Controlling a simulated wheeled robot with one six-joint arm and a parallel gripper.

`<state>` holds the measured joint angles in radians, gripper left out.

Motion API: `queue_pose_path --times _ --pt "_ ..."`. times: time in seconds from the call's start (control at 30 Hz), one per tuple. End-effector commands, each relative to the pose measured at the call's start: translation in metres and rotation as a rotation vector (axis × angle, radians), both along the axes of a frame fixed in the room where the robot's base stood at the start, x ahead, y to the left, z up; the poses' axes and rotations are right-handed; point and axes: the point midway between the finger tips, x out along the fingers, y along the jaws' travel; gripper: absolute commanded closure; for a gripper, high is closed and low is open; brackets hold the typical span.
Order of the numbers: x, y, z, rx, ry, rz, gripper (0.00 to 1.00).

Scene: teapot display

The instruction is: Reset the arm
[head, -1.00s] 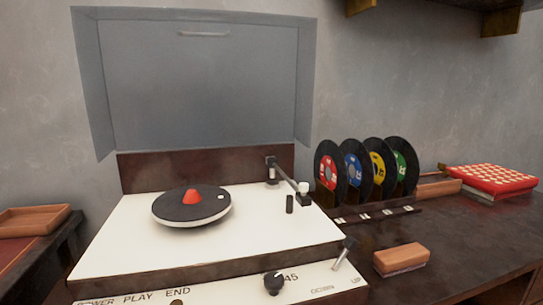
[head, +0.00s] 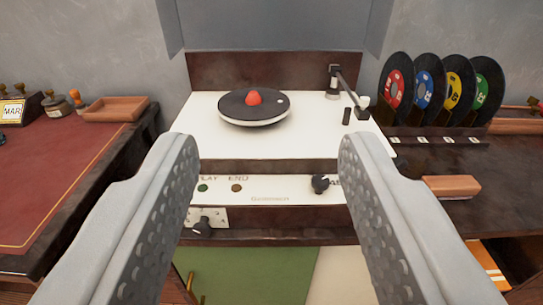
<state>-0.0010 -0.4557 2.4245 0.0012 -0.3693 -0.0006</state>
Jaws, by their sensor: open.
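My gripper (head: 266,155) shows in the head view with its two grey fingers wide apart, one at the left and one at the right. It is open, with nothing between the fingers. Past the fingertips stands a record player (head: 215,110) with a white top and dark wood sides. A black platter (head: 240,106) with a red centre piece (head: 254,98) sits on it. The tonearm (head: 347,88) is at the right of the platter, off it. The fingers hide parts of the player's front panel.
Several records with coloured labels stand in a rack (head: 436,132) at the right. A brown block (head: 451,186) lies in front of it. A desk with a red top (head: 50,170) is at the left, bearing a wooden tray (head: 113,109). Below the player is a green surface (head: 250,270).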

Motion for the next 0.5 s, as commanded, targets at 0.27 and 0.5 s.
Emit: queue_pose_path --times 0.27,0.5 --pt "-0.014 0.000 0.013 0.000 -0.003 0.000 0.54" --pt "-0.069 0.000 0.051 0.000 0.000 0.000 0.54"
